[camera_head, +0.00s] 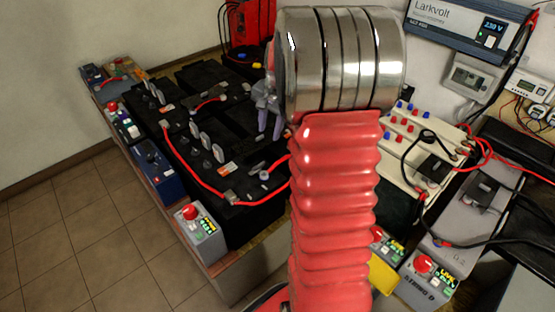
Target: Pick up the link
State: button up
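My gripper (268,122) is a small grey-purple pair of fingers pointing down above the black batteries (255,150). My own red ribbed arm and its metal rings hide part of it. The gap between its fingertips is unclear, and I see nothing for certain in it. I cannot tell for sure which part is the link. Several small grey upright tabs (205,141) stand on the batteries to the left of my gripper, with more grey tabs (155,93) farther back. What lies directly behind my arm is hidden.
Red cables (190,180) run over the batteries. Grey boxes with red knobs stand at the front left (198,232) and front right (425,280). A cream terminal board (400,160) with cables lies right of my arm. A Larkvolt unit (470,25) hangs on the wall. Tiled floor is clear at left.

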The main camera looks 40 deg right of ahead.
aim_at(272, 168)
jog(key=d+f+m, duration=0.3)
jog(key=d+f, duration=0.3)
jog(key=d, duration=0.2)
jog(key=shift+f, duration=0.3)
jog(key=x, duration=0.8)
jog(key=shift+a+f, duration=0.15)
jog(key=shift+f, duration=0.15)
jog(key=shift+x, duration=2.6)
jog(key=shift+s, duration=0.1)
jog(key=shift+c, duration=0.7)
